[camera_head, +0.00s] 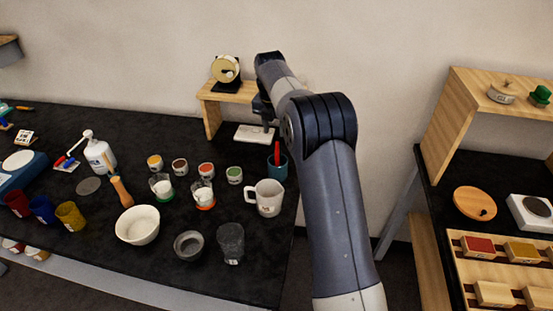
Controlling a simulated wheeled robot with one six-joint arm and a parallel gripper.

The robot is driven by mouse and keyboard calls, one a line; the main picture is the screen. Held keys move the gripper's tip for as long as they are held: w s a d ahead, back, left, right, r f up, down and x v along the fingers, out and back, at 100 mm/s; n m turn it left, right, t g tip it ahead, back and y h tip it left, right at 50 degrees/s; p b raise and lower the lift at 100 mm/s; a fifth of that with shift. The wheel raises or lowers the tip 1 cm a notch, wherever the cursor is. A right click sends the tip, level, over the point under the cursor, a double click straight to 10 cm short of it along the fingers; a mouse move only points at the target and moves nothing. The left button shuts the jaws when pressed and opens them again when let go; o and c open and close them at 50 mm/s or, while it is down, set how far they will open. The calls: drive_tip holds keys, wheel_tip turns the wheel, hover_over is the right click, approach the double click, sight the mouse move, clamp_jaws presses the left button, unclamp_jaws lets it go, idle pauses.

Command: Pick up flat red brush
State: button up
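A red handle (277,153) stands upright, slightly tilted, in a teal cup (277,170) near the table's right edge; it may be the flat red brush, but its head cannot be made out. My gripper (264,113) is above and behind the teal cup, in front of the small wooden shelf. It is apart from the red handle as far as I can see. My arm partly hides it, and its fingers are too small to tell open or shut.
A white mug (267,198), glass tumbler (230,243), grey bowl (188,245) and white bowl (138,225) stand near the cup. Several small paint pots line the table's middle. A wooden shelf (213,120) stands behind. A gap separates this black table from the right-hand one.

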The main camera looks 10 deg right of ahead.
sight(277, 144)
wheel_tip(277, 144, down, 3)
drive_tip(key=shift+w+d+f, duration=0.1)
drive_tip(key=shift+w+d, duration=0.05)
drive_tip(key=f+p, duration=0.1)
drive_tip(key=f, duration=0.1)
drive_tip(key=f+p, duration=0.1)
drive_tip(key=f, duration=0.1)
drive_tip(key=shift+d, duration=0.4)
drive_tip(key=shift+f, duration=0.6)
drive_tip(key=shift+c, duration=0.6)
clamp_jaws()
